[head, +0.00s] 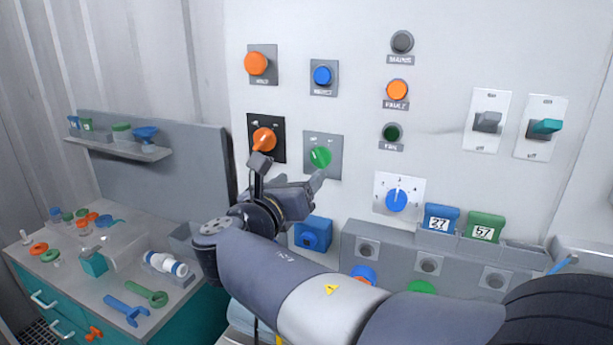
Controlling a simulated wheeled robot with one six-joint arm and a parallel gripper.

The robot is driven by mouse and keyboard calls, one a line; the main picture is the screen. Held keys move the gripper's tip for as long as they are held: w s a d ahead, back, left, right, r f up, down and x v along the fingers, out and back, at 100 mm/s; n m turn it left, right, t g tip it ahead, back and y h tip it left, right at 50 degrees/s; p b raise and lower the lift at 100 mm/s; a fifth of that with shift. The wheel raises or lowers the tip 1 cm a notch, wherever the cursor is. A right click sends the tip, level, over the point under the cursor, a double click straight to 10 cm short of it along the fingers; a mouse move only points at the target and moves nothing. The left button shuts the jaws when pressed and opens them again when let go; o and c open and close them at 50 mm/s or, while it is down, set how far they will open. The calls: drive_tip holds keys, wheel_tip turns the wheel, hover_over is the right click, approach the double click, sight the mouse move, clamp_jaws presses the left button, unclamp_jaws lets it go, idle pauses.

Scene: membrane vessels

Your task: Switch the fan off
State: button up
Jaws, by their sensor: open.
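No part in view can be read clearly as the fan switch. On the white wall panel are an orange rotary knob (264,139) on a black plate and a green rotary knob (320,157) on a grey plate; their small markings are not legible. A dark green lamp (392,133) has a short label that I cannot read surely. Two lever switches, one grey (488,122) and one teal (545,128), sit on white plates at the right. My gripper (289,174) is open and empty, just below the orange and green knobs. Contact with them cannot be told.
A blue dial (396,199) is right of my gripper. An orange button (256,63), a blue button (322,75) and an orange fault lamp (397,89) are above. A grey box (440,255) juts out below. A cluttered bench (75,283) stands left.

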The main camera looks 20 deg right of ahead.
sight(317, 161)
drive_tip(key=shift+v, duration=0.8)
drive_tip(key=shift+d, duration=0.1)
drive_tip(key=p+x, duration=0.2)
drive_tip(key=x, duration=0.8)
drive_tip(key=shift+w+d, duration=0.2)
drive_tip(key=shift+w, duration=0.1)
